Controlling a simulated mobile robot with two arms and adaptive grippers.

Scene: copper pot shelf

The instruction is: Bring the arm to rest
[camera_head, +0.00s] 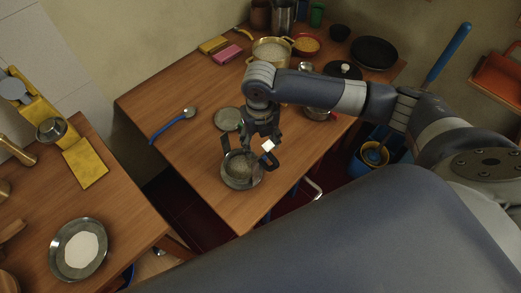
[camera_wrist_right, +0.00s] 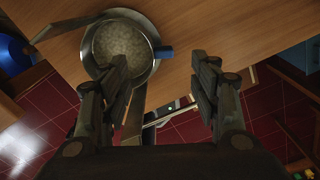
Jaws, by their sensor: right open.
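My right arm reaches in from the right, and its right gripper (camera_head: 249,153) points down over the front part of the wooden table (camera_head: 185,112). The gripper is open and empty. A small metal pan (camera_head: 241,184) with pale contents sits on the table below it. In the right wrist view the pan (camera_wrist_right: 121,42) lies at the upper left, partly hidden by one finger, and the open gripper (camera_wrist_right: 160,62) shows its two fingers well apart. The gap between fingers and pan cannot be judged exactly. My left gripper is not in view.
A plate (camera_head: 228,119), a blue-handled ladle (camera_head: 173,125), a large pot (camera_head: 271,50) and a black pan (camera_head: 374,53) stand on the table. A second table at left holds a metal bowl (camera_head: 79,250). A blue bucket (camera_head: 372,160) stands at right.

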